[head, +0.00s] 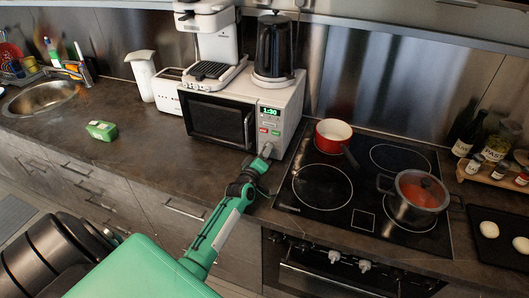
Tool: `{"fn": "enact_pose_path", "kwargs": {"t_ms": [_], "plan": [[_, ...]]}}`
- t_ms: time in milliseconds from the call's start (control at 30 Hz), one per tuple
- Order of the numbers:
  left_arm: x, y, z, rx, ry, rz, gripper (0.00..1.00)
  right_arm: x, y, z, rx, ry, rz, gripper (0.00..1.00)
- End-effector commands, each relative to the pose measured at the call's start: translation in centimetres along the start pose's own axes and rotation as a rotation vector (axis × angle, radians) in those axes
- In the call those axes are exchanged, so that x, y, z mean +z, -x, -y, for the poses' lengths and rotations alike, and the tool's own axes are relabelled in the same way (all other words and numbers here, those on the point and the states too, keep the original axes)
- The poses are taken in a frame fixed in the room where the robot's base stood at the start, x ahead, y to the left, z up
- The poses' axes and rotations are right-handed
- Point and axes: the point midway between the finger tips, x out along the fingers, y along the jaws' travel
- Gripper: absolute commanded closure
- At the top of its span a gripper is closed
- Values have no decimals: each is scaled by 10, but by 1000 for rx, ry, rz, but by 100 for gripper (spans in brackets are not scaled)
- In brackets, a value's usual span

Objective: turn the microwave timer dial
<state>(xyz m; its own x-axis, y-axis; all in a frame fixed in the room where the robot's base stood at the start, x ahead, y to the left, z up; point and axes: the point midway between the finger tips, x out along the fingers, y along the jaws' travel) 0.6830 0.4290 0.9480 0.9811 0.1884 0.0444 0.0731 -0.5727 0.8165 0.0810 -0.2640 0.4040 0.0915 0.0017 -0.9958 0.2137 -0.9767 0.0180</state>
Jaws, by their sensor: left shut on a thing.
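The microwave (222,118) stands on the dark counter with its door shut. Its display (270,112) reads 1:30 in green, and small red and green buttons sit below it. My left gripper (266,152) is at the lower right of the microwave's control panel, shut on the timer dial. The dial itself is mostly hidden by the fingers. My left arm reaches in from the bottom left. My right gripper is not in view.
A coffee machine (213,45) and a black kettle (273,48) stand on the microwave. To the right, a red pot (333,136) and a steel pot (412,204) sit on the cooktop (322,187). A green box (101,130) lies on the counter at left.

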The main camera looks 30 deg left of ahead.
Motion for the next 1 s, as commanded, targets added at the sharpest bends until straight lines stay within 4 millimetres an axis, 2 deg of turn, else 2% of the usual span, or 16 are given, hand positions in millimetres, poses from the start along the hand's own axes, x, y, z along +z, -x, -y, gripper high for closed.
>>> {"fn": "enact_pose_path", "kwargs": {"t_ms": [300, 833, 867, 933, 1000], "plan": [[1, 0, 1, -3, -114, 10, 91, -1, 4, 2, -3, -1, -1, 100], [1, 1, 1, -4, -134, 11, 91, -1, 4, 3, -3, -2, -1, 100], [1, 1, 1, -4, -134, 11, 62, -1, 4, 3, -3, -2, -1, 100], [1, 0, 1, -3, -133, 11, 48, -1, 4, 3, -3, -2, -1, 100], [1, 0, 1, -3, -133, 10, 46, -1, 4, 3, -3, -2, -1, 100]]}}
